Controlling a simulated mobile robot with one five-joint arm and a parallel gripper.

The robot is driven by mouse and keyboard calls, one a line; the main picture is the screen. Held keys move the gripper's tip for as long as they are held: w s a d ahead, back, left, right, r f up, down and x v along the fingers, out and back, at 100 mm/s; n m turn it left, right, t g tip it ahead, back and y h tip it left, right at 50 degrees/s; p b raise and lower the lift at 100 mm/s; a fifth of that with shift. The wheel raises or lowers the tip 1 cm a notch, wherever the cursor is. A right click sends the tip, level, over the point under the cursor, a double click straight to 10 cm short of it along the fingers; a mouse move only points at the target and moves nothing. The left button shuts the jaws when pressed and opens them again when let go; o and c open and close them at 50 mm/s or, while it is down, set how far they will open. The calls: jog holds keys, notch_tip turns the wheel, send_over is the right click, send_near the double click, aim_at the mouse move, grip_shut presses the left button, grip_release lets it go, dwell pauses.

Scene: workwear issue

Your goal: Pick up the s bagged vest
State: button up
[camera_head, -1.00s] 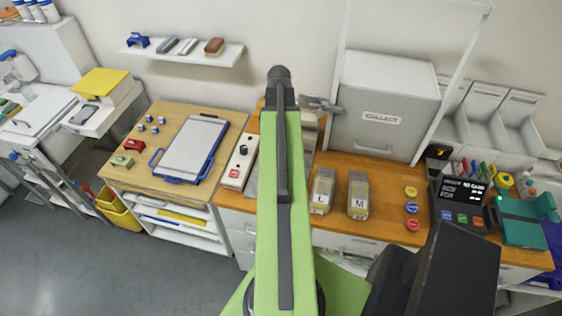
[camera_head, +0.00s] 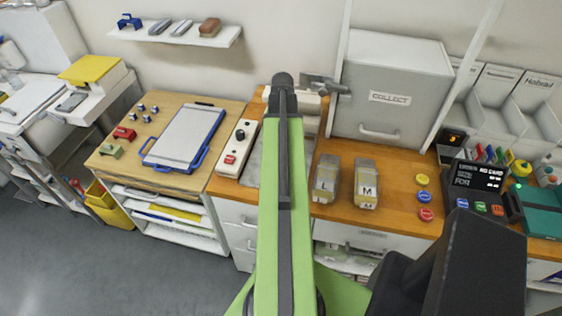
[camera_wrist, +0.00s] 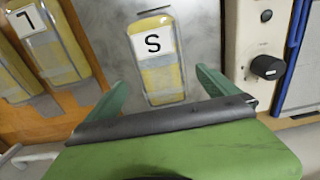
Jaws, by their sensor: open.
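The S bagged vest (camera_wrist: 160,78) is a yellow pack in clear wrap with a white label reading S. It lies on a grey metal surface (camera_wrist: 205,35) in the wrist view. My gripper (camera_wrist: 160,88) is open, its two green fingers on either side of the pack's lower part, with gaps showing on both sides. I cannot tell how high the fingers are above the surface. In the head view my green arm hides the S pack and the gripper. The L bagged vest (camera_head: 326,180) and M bagged vest (camera_head: 365,184) lie to the right of the arm.
A white control box (camera_head: 236,149) with a black knob stands left of the grey surface; it also shows in the wrist view (camera_wrist: 258,42). A blue-framed board (camera_head: 184,138) lies further left. A grey COLLECT cabinet (camera_head: 390,90) stands behind the L and M packs. Coloured buttons (camera_head: 424,197) are to the right.

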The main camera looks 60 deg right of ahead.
notch_tip(320, 180, down, 5)
jog(key=b, duration=0.5)
jog(key=shift+f, duration=0.2)
jog(key=shift+r, duration=0.2)
jog(key=c, duration=1.7)
jog(key=shift+r, duration=0.15)
